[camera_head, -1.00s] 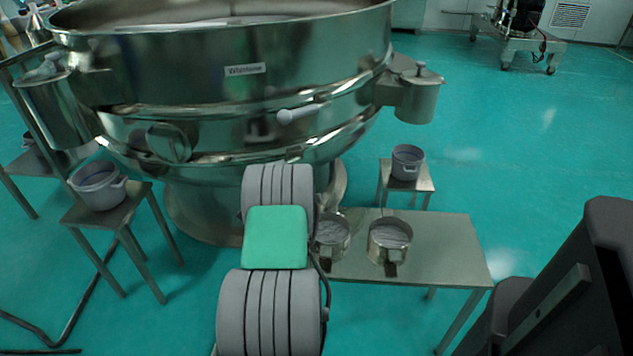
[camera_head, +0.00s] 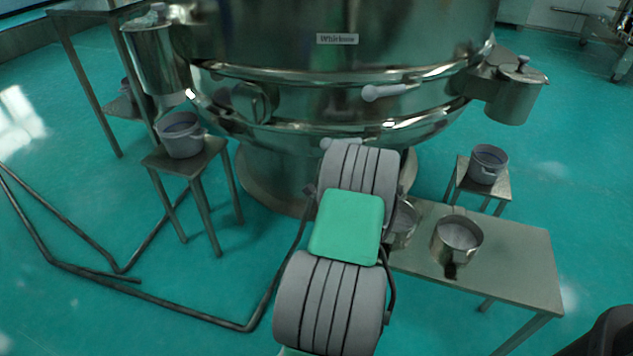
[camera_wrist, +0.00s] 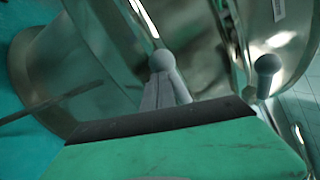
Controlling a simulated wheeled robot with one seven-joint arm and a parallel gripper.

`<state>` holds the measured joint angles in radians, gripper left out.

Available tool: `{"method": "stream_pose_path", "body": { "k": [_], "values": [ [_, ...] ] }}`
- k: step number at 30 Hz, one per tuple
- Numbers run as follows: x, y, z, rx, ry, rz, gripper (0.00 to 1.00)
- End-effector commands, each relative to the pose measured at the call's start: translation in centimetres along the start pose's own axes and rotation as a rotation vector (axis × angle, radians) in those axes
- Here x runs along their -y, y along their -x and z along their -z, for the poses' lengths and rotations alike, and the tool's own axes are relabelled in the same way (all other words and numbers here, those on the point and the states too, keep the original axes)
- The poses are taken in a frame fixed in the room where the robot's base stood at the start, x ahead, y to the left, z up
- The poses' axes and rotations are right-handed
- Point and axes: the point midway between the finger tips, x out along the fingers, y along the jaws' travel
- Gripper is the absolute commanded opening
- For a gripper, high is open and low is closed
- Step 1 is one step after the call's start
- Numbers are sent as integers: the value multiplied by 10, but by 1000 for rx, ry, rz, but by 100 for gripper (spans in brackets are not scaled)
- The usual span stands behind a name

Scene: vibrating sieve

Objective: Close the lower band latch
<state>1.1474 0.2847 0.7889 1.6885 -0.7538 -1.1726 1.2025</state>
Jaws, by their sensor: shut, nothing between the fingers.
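The lower band latch (camera_head: 342,143) is a grey lever with a rounded knob, just above my arm on the sieve's lower clamp band. My arm hides part of it in the head view. In the wrist view its knob (camera_wrist: 162,60) shows just beyond the tips of my gripper (camera_wrist: 165,88). The fingers are together with nothing between them; I cannot tell whether they touch the knob. The upper band latch (camera_head: 390,91) lies roughly along the upper band, and its knob (camera_wrist: 268,65) is to the right in the wrist view. My gripper is hidden in the head view.
The steel sieve body (camera_head: 420,40) fills the top. A low table (camera_head: 520,255) with metal pans (camera_head: 457,236) stands right of my arm. Grey pots (camera_head: 181,138) (camera_head: 488,163) stand on small stools at both sides. A floor pipe frame (camera_head: 180,311) lies at left.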

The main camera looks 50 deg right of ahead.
Motion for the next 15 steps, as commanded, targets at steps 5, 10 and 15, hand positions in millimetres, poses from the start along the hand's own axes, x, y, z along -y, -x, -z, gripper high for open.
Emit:
{"method": "stream_pose_path", "body": {
  "k": [5,10,15],
  "values": [
    [-9,22,-7,-17,-2,-11,0],
    [-19,34,-37,-18,-1,-15,0],
    [-30,45,-61,-19,-1,-16,0]
  ]
}}
